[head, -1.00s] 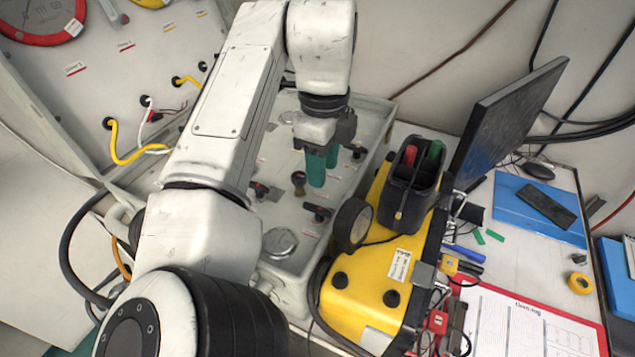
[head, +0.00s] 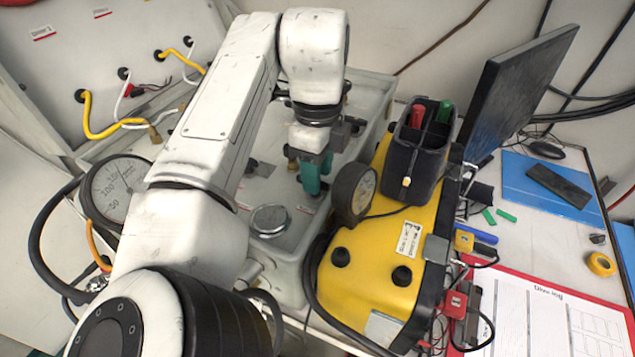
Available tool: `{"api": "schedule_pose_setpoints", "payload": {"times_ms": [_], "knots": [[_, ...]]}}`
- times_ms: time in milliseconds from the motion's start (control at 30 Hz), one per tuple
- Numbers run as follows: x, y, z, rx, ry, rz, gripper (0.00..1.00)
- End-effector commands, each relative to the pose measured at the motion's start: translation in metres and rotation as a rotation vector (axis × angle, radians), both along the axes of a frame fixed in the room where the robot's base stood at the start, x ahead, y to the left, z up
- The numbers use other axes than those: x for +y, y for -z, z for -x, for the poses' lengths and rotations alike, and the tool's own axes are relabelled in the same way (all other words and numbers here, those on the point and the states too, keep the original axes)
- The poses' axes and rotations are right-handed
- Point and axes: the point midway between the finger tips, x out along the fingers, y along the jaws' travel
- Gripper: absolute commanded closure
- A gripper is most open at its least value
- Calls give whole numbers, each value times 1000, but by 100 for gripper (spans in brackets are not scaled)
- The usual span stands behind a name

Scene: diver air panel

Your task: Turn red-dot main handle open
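My gripper (head: 310,173), with teal fingers, points down at the grey valve panel (head: 235,205), low over its right part beside the yellow case. The fingers overlap the place of a dark handle, which is hidden behind them. I cannot tell whether they touch it or how far apart they are. Another dark handle (head: 258,168) shows on the panel to the left of the gripper, partly behind my arm.
A yellow case (head: 370,285) with a round black gauge (head: 352,193) and a black bin (head: 420,150) stands close right of the gripper. A silver round cap (head: 270,220) sits on the panel. A dial gauge (head: 118,190) is at left. A monitor (head: 515,95) stands farther right.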

Motion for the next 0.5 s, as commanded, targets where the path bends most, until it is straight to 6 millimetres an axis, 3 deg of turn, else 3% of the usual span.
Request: {"api": "schedule_pose_setpoints", "payload": {"times_ms": [467,500], "knots": [[0,8,0,0,0,0,60],[0,8,0,0,0,0,64]]}}
